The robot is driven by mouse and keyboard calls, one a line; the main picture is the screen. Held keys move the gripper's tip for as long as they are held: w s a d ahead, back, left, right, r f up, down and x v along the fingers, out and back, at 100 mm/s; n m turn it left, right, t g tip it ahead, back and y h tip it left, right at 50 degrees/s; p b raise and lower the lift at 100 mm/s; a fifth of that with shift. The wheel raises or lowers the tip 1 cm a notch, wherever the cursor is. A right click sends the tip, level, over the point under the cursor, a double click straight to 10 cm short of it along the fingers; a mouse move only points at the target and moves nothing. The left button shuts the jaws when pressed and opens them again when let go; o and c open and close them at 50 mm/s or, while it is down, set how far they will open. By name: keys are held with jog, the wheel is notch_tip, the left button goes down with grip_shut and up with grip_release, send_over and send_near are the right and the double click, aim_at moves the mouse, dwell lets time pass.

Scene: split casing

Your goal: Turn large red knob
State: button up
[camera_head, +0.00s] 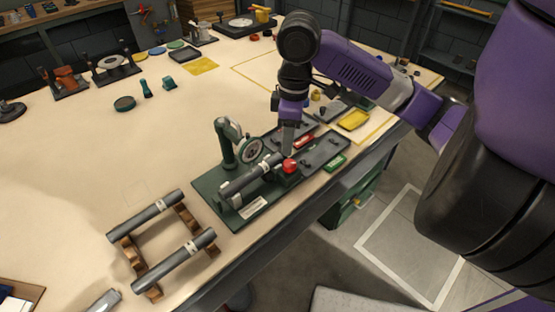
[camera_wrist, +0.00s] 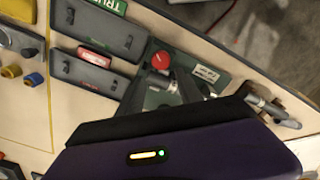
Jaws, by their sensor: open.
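The large red knob (camera_head: 289,166) sits on the right end of a green fixture (camera_head: 208,186) that carries a grey cylinder (camera_head: 243,181) and a dial gauge (camera_head: 251,152). My gripper (camera_head: 287,150) points down just above and beside the knob. The head view does not show clearly whether it touches the knob.
Dark trays (camera_head: 322,150) with a red label (camera_head: 303,141) and a green label (camera_head: 334,162) lie right of the fixture. A yellow tray (camera_head: 354,120) lies behind them. Two grey cylinders (camera_head: 145,216) rest on brown supports at front left.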

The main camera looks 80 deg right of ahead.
aim_at(289, 163)
jog(key=shift+s+a+f, duration=0.15)
jog(key=shift+s+f, duration=0.1)
jog(key=shift+f, duration=0.2)
jog(key=shift+f+b, duration=0.65)
jog(key=shift+f, duration=2.85)
grip_shut()
